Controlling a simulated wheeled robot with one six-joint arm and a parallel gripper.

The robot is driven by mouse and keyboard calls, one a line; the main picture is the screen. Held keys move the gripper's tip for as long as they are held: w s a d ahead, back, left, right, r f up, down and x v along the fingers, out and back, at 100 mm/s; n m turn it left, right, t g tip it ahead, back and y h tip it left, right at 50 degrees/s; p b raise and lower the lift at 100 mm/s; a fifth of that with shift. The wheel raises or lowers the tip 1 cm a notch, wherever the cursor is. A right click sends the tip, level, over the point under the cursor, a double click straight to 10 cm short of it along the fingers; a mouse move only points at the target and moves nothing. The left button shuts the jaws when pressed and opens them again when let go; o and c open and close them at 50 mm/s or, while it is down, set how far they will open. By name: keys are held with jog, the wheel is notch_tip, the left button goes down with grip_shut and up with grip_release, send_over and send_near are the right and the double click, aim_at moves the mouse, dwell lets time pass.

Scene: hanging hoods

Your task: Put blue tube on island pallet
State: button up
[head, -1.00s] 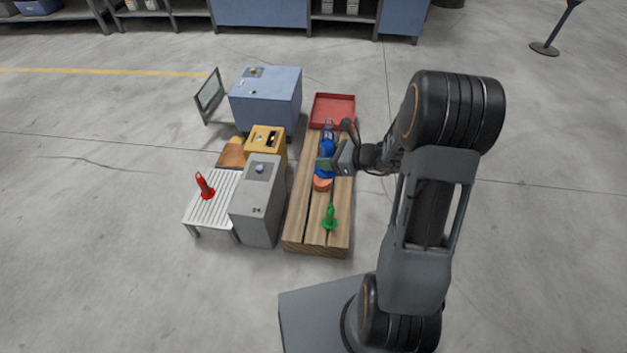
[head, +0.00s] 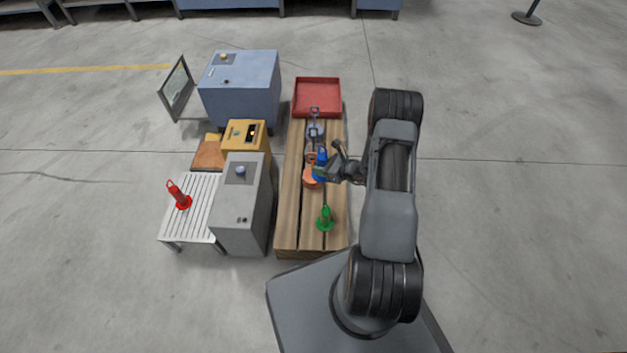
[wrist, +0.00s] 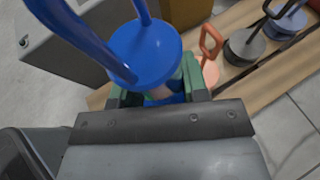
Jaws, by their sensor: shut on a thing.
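The blue tube (head: 321,163) is in my gripper (head: 322,172), over the wooden slatted platform (head: 289,205). In the wrist view, the blue tube (wrist: 147,52), with its round top and looped handle, sits upright between the green fingers of my gripper (wrist: 160,92), which are shut on it. Its lower end is mostly hidden, so I cannot tell its clearance above the wood. Which surface is the island pallet is not marked; the wooden platform and a white slatted table (head: 190,222) both have slats.
Close by on the wood are an orange piece (head: 311,178), a green cone-like piece (head: 325,220), grey-blue handled pieces (head: 315,131) and a red tray (head: 317,97). A grey cabinet (head: 238,215), yellow box (head: 246,140) and blue cabinet (head: 240,90) stand left. A red piece (head: 180,197) stands on the white table.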

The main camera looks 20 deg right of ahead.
jog(key=b, duration=0.5)
send_over(324, 200)
jog(key=shift+m+t+h, duration=0.3)
jog(key=shift+m+h, duration=0.1)
notch_tip(324, 200, down, 14)
jog(key=shift+f+b, duration=0.7)
jog(key=shift+f, duration=1.15)
jog(key=shift+f, duration=0.1)
jog(key=shift+f, duration=0.1)
jog(key=o, duration=1.1)
jog(key=shift+c, duration=0.2)
